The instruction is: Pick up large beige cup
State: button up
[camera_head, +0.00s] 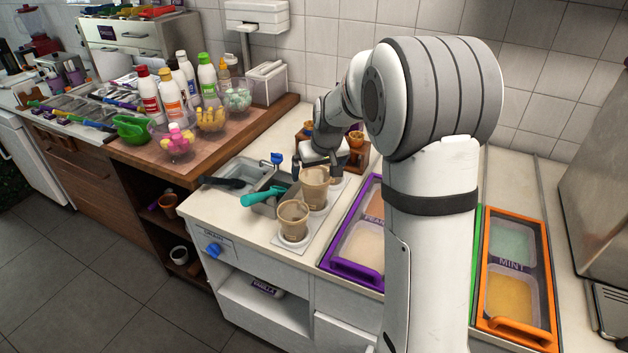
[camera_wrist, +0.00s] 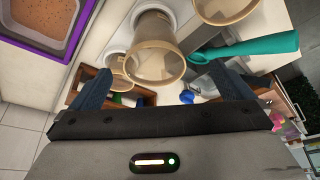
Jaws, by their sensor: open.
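In the head view one beige cup (camera_head: 315,192) stands upright on a light holder strip, and another beige cup (camera_head: 292,222) stands in front of it, to the left. My gripper (camera_head: 320,168) is just behind and above the rear cup, fingers pointing down. In the wrist view my gripper (camera_wrist: 160,76) is open, and a large beige cup (camera_wrist: 156,48) shows between its fingers; I cannot tell whether they touch it. Another beige cup (camera_wrist: 222,8) is cut off at the top, and a smaller beige cup (camera_wrist: 120,78) shows beside the large one, partly hidden.
A teal-handled scoop (camera_head: 264,197) rests over metal bins left of the cups. A brown wooden stand (camera_head: 358,158) is behind my gripper. A purple-framed tray (camera_head: 345,266) lies right of the cups. Sauce bottles (camera_head: 172,92) and clear topping bowls (camera_head: 177,146) stand farther left.

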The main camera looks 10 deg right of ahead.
aim_at(314, 182)
jog(key=x, duration=0.3)
jog(key=w+p+x, duration=0.1)
jog(key=x, duration=0.3)
jog(key=p+x, duration=0.1)
jog(key=x, duration=0.2)
jog(key=shift+w+d, duration=0.35)
jog(key=shift+w, duration=0.15)
jog(key=shift+c, duration=0.3)
jog(key=c, duration=0.9)
jog(key=shift+o, duration=0.2)
